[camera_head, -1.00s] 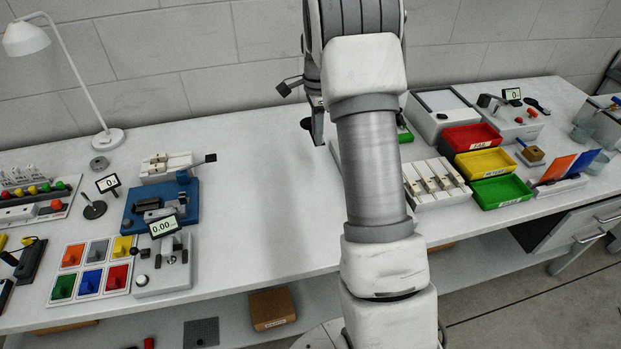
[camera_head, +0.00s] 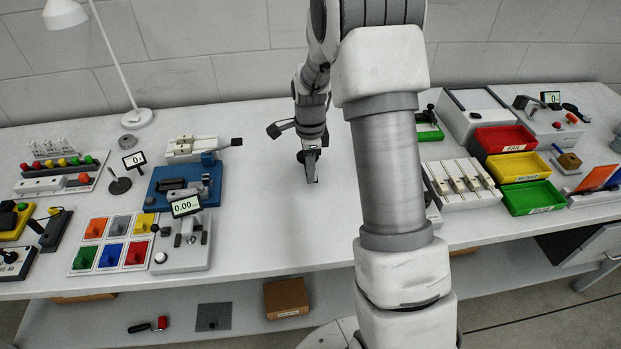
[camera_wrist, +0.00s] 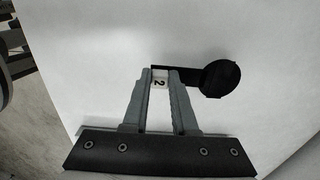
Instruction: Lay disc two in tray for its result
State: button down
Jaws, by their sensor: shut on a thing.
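My gripper (camera_wrist: 160,82) is shut on disc two (camera_wrist: 222,78), a black disc with a flat tab that carries a white label reading "2". The jaws grip the tab at the label, and the round part sticks out to the right in the wrist view. In the head view my gripper (camera_head: 311,180) points down over the bare middle of the bench; the disc can hardly be made out there. Three trays stand at the right: a red one labelled FAIL (camera_head: 505,140), a yellow one labelled RETEST (camera_head: 527,166) and a green one (camera_head: 533,197) with an unreadable label.
A white slotted rack (camera_head: 462,185) stands left of the trays. The bench middle (camera_head: 280,235) is clear.

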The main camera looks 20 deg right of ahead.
jog(key=shift+f, duration=1.7)
jog(key=shift+f, duration=0.1)
jog(key=shift+f, duration=0.15)
jog(key=c, duration=0.7)
grip_release()
jog(key=shift+r, duration=0.2)
